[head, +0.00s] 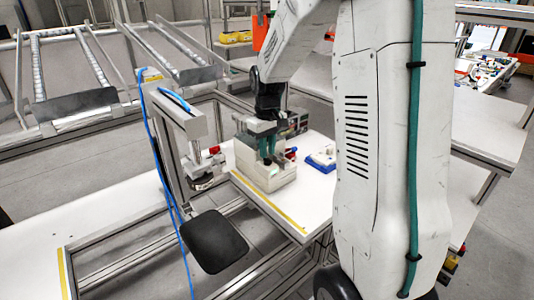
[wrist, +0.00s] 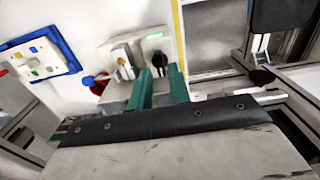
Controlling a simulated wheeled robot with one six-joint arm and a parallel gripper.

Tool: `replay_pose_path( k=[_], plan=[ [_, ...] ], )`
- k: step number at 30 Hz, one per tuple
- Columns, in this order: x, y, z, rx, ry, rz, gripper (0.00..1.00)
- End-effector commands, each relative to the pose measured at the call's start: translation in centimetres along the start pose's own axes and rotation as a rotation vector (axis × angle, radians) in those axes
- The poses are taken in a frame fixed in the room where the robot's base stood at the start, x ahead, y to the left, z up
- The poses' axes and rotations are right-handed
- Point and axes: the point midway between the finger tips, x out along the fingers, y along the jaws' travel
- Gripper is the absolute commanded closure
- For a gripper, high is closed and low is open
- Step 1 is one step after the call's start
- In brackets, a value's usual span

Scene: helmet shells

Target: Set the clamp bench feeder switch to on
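The clamp bench feeder appears to be the beige box (head: 270,180) on the white bench; no name on it is readable. In the wrist view its panel (wrist: 167,24) carries a black knob-like switch (wrist: 159,60) under a lit green strip (wrist: 154,36), and a silver-and-yellow switch (wrist: 122,58) to its left. My gripper (wrist: 159,72) is over the panel, its two teal fingers apart, with the black switch seen between and just beyond the tips. Contact cannot be told. In the head view my gripper (head: 267,160) points down at the box.
A red-and-blue piece (wrist: 97,84) is close to the fingers. A metal-framed clamp station (head: 205,165) with blue cables stands left of the box. A black seat (head: 213,242) is in front.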

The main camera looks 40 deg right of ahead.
Motion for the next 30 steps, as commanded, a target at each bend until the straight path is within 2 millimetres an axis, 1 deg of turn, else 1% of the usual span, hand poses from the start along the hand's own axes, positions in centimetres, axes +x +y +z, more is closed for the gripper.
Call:
replay_pose_path(
  k=[1, 6, 9, 12, 30],
  plan=[
    [-1.1, 0.0, -0.1, 0.0, 0.005, 0.002, 0.81],
    [-3.9, 0.0, -0.1, 0.0, 0.004, 0.002, 0.81],
    [-5.0, 0.0, 0.0, 0.0, 0.002, 0.001, 0.81],
    [-5.7, 0.0, 0.0, -0.001, 0.002, 0.001, 0.81],
    [-5.8, 0.0, 0.0, 0.009, 0.0, 0.0, 0.81]
  ],
)
